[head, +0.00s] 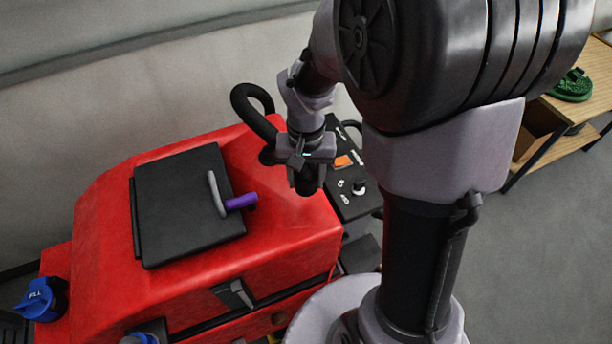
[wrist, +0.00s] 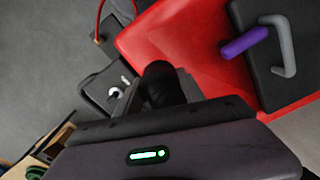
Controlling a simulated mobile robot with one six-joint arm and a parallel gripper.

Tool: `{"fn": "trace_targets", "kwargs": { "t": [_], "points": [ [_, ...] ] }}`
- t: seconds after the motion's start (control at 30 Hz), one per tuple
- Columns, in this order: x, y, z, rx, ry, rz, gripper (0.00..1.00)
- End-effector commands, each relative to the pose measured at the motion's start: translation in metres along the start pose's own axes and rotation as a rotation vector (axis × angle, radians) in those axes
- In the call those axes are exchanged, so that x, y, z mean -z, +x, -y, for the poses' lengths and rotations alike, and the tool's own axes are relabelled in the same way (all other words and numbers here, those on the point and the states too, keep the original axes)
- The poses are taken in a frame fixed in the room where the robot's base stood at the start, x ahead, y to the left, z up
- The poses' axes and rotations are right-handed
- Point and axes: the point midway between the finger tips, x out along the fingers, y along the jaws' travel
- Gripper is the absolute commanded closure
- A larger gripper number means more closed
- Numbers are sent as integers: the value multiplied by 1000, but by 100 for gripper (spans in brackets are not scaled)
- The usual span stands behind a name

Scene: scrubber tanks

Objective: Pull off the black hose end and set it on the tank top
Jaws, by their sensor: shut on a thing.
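My gripper (head: 307,178) is over the right end of the red tank (head: 290,205), pointing down. It is shut on the black hose end (head: 306,186), which also shows as a dark rounded piece between the jaws in the wrist view (wrist: 158,82). A thick black hose (head: 246,112) curves up behind the tank and runs toward my gripper. My gripper hides part of it, and I cannot tell whether the hose end still touches a fitting. The tank top carries a flat black lid (head: 180,220).
A black control panel (head: 350,180) sits right of my gripper. A blue FILL cap (head: 42,298) is front left. A wooden shelf (head: 560,125) stands far right.

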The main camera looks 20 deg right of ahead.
Motion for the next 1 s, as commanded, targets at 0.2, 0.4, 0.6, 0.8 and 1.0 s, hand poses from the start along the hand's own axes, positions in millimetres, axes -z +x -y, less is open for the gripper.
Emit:
{"fn": "trace_targets", "kwargs": {
  "t": [0.2, 0.4, 0.6, 0.8, 1.0],
  "points": [
    [0, 15, 0, 0, 0, 0, 100],
    [0, 26, 0, 0, 0, 0, 100],
    [0, 38, 0, 0, 0, 0, 100],
    [0, 49, 0, 0, 0, 0, 100],
    [0, 60, 0, 0, 0, 0, 100]
  ]
}}
